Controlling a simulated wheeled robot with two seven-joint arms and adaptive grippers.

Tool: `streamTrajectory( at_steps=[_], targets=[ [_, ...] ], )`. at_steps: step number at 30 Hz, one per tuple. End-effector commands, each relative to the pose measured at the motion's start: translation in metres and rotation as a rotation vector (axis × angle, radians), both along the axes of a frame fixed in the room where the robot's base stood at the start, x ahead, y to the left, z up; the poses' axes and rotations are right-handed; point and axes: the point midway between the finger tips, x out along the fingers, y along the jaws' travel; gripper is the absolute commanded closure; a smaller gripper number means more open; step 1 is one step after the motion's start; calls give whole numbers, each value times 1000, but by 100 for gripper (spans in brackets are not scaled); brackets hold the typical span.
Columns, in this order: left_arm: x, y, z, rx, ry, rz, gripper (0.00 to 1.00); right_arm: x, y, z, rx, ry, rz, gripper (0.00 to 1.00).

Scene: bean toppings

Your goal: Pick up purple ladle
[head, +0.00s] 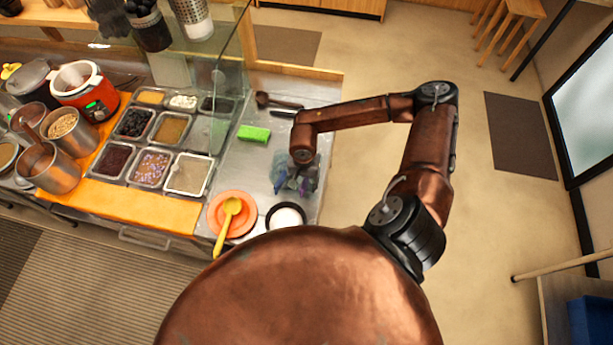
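My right arm reaches over the right end of the counter, and its gripper (288,187) hangs low above the steel top. Its fingers are small and blurred, with bluish-purple tints around them. I cannot tell whether they are open or shut, or whether they touch anything. A dark brownish-purple ladle (263,98) lies at the back right of the counter, its handle pointing right; it may be the purple ladle. My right gripper is well in front of it, apart from it. My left gripper is not in view.
A green sponge (254,133) lies between ladle and gripper. An orange plate (217,212) with a yellow ladle (231,208) and a dark-rimmed white bowl (286,216) are in front. Topping trays (188,175) fill the left, and a glass screen (229,75) stands behind.

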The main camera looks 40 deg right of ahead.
Motion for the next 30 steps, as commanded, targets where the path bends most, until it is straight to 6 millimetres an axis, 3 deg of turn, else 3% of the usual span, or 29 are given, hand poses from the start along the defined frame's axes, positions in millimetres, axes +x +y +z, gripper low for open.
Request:
streamTrajectory(
  at_steps=[17, 30],
  targets=[
    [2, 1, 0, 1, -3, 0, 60, 0, 0, 1, 0, 0, 0, 100],
    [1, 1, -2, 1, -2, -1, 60, 1, 0, 6, 1, -1, 0, 100]
  ],
)
